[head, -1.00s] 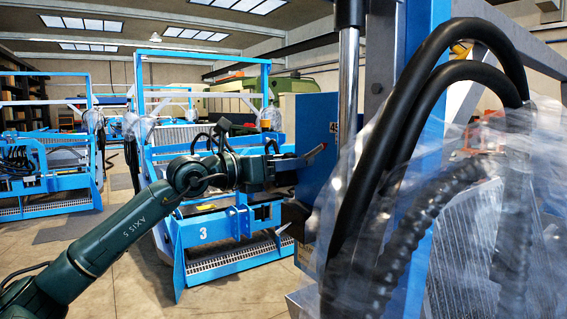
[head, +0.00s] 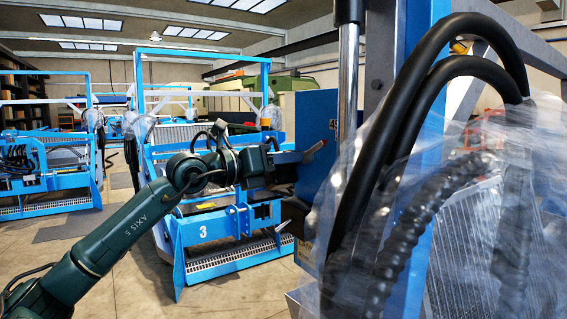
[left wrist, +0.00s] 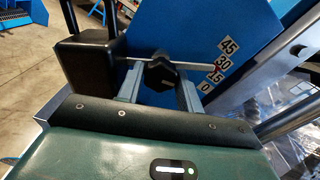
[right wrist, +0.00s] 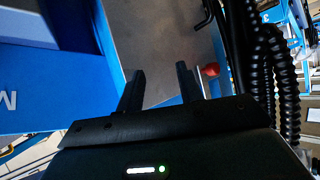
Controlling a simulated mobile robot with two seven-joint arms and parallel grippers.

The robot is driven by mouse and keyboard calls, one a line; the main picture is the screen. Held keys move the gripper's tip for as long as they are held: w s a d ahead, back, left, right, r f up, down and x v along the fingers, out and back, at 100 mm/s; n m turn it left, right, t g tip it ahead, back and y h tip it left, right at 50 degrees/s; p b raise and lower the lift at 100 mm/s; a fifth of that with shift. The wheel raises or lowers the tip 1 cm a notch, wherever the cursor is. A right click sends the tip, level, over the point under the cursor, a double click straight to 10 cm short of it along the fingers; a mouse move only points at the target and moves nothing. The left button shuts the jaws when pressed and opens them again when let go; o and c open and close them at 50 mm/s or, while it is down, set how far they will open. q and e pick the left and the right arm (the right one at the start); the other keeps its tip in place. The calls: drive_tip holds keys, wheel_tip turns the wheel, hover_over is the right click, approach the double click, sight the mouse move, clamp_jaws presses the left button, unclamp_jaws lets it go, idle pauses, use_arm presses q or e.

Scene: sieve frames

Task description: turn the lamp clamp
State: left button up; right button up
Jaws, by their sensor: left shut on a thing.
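The lamp clamp is a dark knob (left wrist: 159,72) in front of a blue plate (left wrist: 190,35). My left gripper (left wrist: 160,88) is shut on the knob, a finger on each side. A thin metal rod runs across behind the knob. A black box-shaped lamp (left wrist: 85,62) is at the rod's left. In the head view my left gripper (head: 290,160) reaches the blue housing (head: 316,130); its fingertips are hard to make out. My right gripper (right wrist: 160,88) is open and empty.
Black hoses (head: 440,85) and clear plastic sheeting (head: 350,190) fill the right of the head view. A blue machine marked 3 (head: 205,232) stands behind my left arm. In the right wrist view a red ball (right wrist: 211,70) and ribbed hoses (right wrist: 285,80) are close by.

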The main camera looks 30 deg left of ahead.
use_arm(q)
drive_tip(key=n+p, duration=0.4)
drive_tip(key=n, duration=1.5)
drive_tip(key=shift+r+n+p, duration=0.15)
drive_tip(key=shift+n+p, duration=0.2)
drive_tip(key=shift+n, duration=0.05)
use_arm(e)
drive_tip(key=shift+s+d+r+g+h, duration=0.2)
drive_tip(key=shift+d+r+g+h, duration=0.1)
drive_tip(key=shift+d+r, duration=0.5)
drive_tip(key=shift+a+r, duration=0.1)
drive_tip(key=shift+a, duration=0.15)
use_arm(q)
drive_tip(key=o, duration=0.7)
